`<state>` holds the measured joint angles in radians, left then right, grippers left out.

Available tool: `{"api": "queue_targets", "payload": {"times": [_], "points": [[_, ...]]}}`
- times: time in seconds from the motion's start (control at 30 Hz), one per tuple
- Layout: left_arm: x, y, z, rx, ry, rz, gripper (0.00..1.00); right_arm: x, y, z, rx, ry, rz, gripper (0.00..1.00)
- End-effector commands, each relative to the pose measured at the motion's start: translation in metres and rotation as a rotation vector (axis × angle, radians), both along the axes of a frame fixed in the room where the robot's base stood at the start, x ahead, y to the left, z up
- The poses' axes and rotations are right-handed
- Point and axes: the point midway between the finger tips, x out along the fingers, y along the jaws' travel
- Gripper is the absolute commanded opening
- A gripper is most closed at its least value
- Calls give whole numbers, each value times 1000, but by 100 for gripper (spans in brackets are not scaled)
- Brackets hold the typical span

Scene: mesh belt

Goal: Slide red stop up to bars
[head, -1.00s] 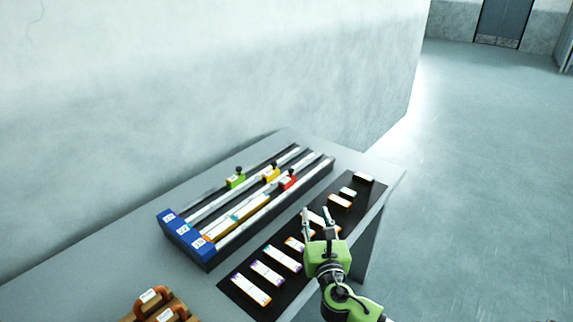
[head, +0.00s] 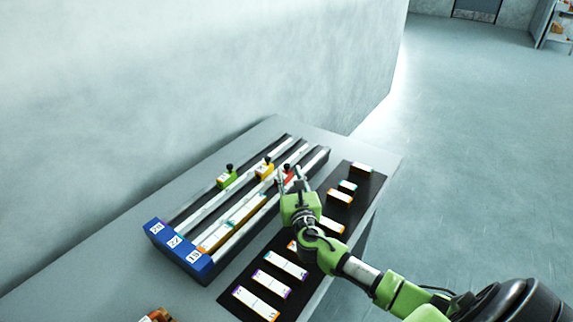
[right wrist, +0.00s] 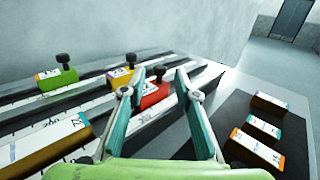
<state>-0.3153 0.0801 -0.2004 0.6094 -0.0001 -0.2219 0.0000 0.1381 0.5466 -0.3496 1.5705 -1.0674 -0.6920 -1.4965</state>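The red stop (head: 288,175) with its black knob sits on the nearest rail of the rack (head: 318,166), partly hidden by my right gripper in the head view. In the right wrist view the red stop (right wrist: 155,95) shows between and beyond the open fingers. My right gripper (head: 289,175) is open and empty, pointing at the stop. Orange-and-white bars (head: 222,233) lie in the nearest channel by the blue end block (head: 181,247). In the right wrist view a bar (right wrist: 45,145) lies left of the stop, with a gap between. My left gripper is not in view.
A yellow stop (head: 265,170) and a green stop (head: 227,178) sit on the farther rails. A black mat (head: 240,284) with several labelled bars lies right of the rack. The wall runs behind the table (head: 110,262).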

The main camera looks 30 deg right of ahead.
Motion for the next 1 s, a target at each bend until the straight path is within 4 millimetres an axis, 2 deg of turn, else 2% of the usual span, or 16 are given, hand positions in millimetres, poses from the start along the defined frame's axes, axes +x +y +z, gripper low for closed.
{"api": "queue_targets", "payload": {"times": [0.1, 0.3, 0.7, 0.73, 0.8, 0.83, 1.0], "points": [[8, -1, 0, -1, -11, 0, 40, 22, -9, 1, -2, -1, -1, 29], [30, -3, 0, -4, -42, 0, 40, 43, -17, -1, 0, 0, 1, 29], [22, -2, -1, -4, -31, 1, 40, 49, -20, 0, 0, 0, 1, 29], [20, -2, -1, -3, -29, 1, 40, 49, -20, 0, 0, 0, 1, 24], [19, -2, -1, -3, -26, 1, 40, 48, -20, 0, 0, 0, 1, 6], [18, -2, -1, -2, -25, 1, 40, 48, -20, 0, 0, 0, 1, 0], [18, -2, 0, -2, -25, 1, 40, 48, -19, 0, 0, 1, 1, 0]]}}
